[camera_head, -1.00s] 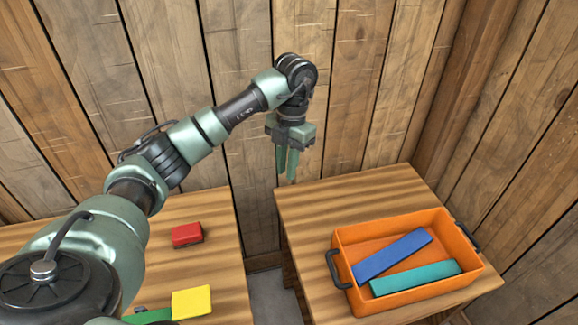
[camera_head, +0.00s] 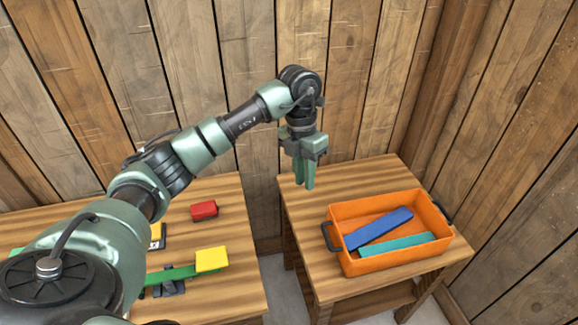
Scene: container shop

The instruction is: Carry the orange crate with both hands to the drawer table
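The orange crate (camera_head: 345,264) stands upright on the right wooden table (camera_head: 318,278). It has a dark handle at its left end and another at its right end. A blue block (camera_head: 379,229) and a teal block (camera_head: 397,245) lie inside it. My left gripper (camera_head: 306,186) hangs pointing down above the back left corner of that table, up and left of the crate and apart from it. Its fingers look close together, and I cannot tell whether they are open or shut. My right gripper is not in view. I cannot tell which table has a drawer.
A second wooden table (camera_head: 232,293) stands at the left, with a gap between the tables. On it are a red block (camera_head: 204,210), a yellow block (camera_head: 211,259) and a green piece (camera_head: 172,274). Plank walls (camera_head: 235,90) close off the back and right.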

